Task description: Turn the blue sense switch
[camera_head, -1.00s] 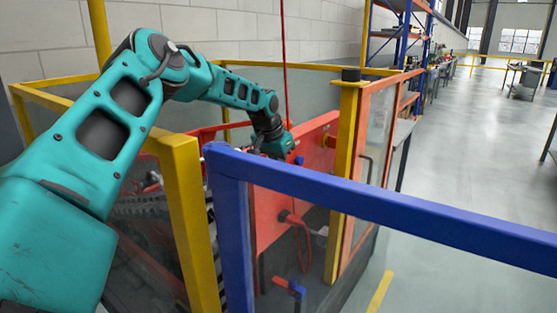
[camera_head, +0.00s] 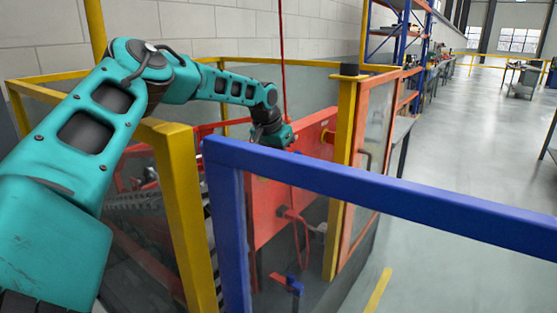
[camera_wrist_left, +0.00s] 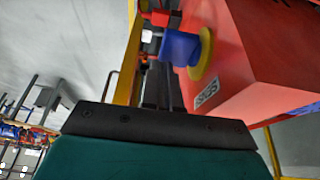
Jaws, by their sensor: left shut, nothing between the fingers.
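The blue sense switch (camera_wrist_left: 181,47) is a blue knob on a yellow ring (camera_wrist_left: 206,53). It sits on a red machine face above a small white label (camera_wrist_left: 207,92) in the left wrist view. My left gripper (camera_wrist_left: 160,72) is shut and empty, its dark fingers beside the knob's left side in that view. I cannot tell whether they touch it. In the head view my left arm reaches over the fence to the red machine box (camera_head: 290,205). My right gripper is not in view.
A blue rail (camera_head: 400,205) crosses in front of the machine. Yellow posts (camera_head: 182,215) and clear panels fence it in. A red pull cord (camera_head: 282,60) hangs near my left wrist. A blue-handled valve (camera_head: 294,286) is low down. The floor at right is open.

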